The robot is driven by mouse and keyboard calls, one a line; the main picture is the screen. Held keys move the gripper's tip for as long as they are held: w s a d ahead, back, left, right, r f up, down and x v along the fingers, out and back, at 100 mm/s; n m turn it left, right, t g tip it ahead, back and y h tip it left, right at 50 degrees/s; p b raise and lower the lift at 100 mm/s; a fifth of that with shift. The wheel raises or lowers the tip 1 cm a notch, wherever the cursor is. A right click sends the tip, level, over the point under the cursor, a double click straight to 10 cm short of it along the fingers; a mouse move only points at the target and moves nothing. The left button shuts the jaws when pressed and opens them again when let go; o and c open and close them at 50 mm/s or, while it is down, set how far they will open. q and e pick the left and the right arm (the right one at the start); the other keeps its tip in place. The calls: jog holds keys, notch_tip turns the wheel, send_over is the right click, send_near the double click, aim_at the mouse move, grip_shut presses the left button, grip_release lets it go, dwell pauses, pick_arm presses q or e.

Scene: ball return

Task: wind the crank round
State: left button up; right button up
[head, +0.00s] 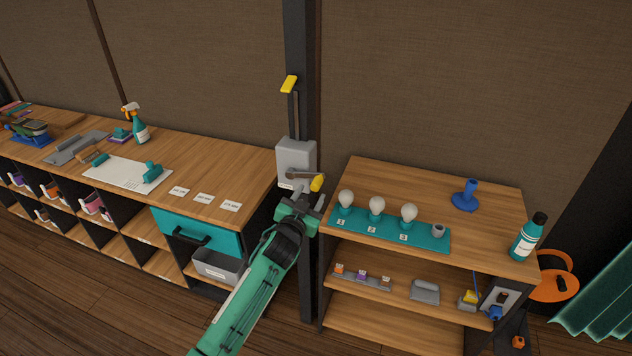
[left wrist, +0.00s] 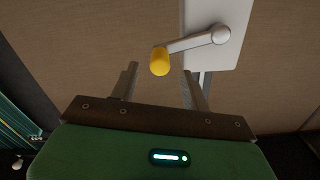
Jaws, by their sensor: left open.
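The crank has a grey arm (head: 301,175) and a yellow handle (head: 317,182), on a grey box (head: 296,158) fixed to the dark post. The crank arm points right in the head view. In the left wrist view the yellow handle (left wrist: 160,62) lies ahead of and between the finger tips, and the crank arm (left wrist: 192,43) runs to its hub on the box (left wrist: 240,18). My left gripper (head: 308,200) is open and empty, just below the handle; it also shows in the left wrist view (left wrist: 160,75). Whether the fingers touch the handle I cannot tell. My right gripper is not in view.
A dark post (head: 303,60) carries a yellow-topped lever (head: 289,84) above the box. A wooden shelf unit (head: 480,250) with bulbs on a teal rack (head: 430,238) stands right. A long wooden bench (head: 225,160) stands left. My left arm passes between them.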

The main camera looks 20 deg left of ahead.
aim_at(314, 189)
pick_arm(q)
jog(key=shift+w+d+p, duration=0.1)
jog(key=shift+w+p, duration=0.5)
jog(key=shift+w, duration=2.15)
jog(key=shift+c, duration=0.5)
grip_shut()
